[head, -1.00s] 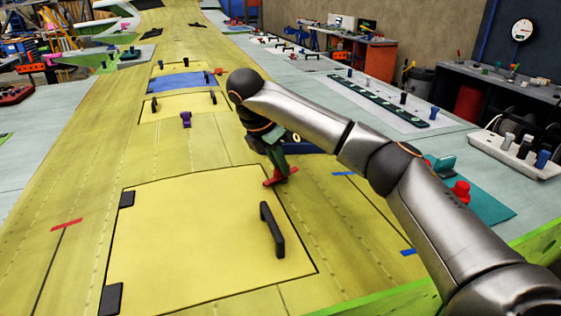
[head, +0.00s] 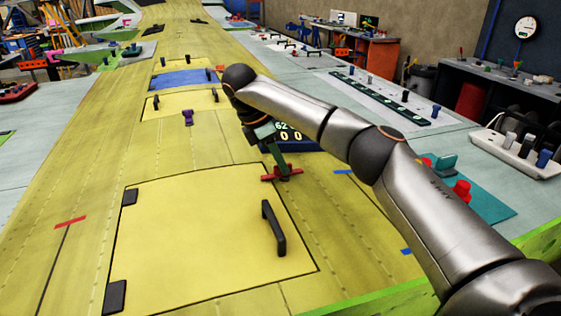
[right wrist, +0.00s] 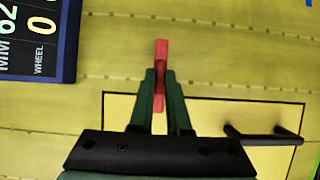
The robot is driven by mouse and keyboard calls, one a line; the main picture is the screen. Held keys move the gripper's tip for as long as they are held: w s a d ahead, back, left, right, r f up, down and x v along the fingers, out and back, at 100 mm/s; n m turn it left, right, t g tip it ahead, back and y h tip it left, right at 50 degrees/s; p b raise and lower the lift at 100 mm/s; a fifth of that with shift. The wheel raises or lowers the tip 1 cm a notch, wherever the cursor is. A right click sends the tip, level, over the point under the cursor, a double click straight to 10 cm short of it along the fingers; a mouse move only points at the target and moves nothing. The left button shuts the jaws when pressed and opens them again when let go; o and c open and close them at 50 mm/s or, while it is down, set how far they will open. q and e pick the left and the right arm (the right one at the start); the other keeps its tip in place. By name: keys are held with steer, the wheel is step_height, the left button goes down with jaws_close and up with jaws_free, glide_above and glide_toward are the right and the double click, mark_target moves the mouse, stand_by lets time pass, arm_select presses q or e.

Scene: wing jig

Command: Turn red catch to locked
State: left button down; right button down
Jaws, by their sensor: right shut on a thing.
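The red catch (head: 295,172) sits on the yellow wing skin beside the far right corner of the large yellow hatch panel (head: 200,230). In the head view its bar lies nearly level across the picture. My right gripper (head: 281,172) points down at the catch, its dark green fingers shut on it. In the right wrist view the red catch (right wrist: 161,55) stands out between and beyond the fingertips (right wrist: 161,80), its bar running up the picture. Its middle is partly hidden by the fingers. My left gripper is not in view.
A black handle (head: 273,228) rises from the hatch panel. A dark display box with digits (head: 300,140) stands just behind the gripper and shows in the right wrist view (right wrist: 38,35). A purple catch (head: 187,118) stands farther up the wing. Red knobs (head: 461,190) are at the right.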

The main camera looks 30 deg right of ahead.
steer(key=c, duration=0.9)
jaws_free()
steer(key=v, duration=1.2)
steer(key=shift+w+a+r, duration=0.1)
steer(key=shift+a+r, duration=0.1)
steer(key=shift+r, duration=0.05)
steer(key=shift+f, duration=0.1)
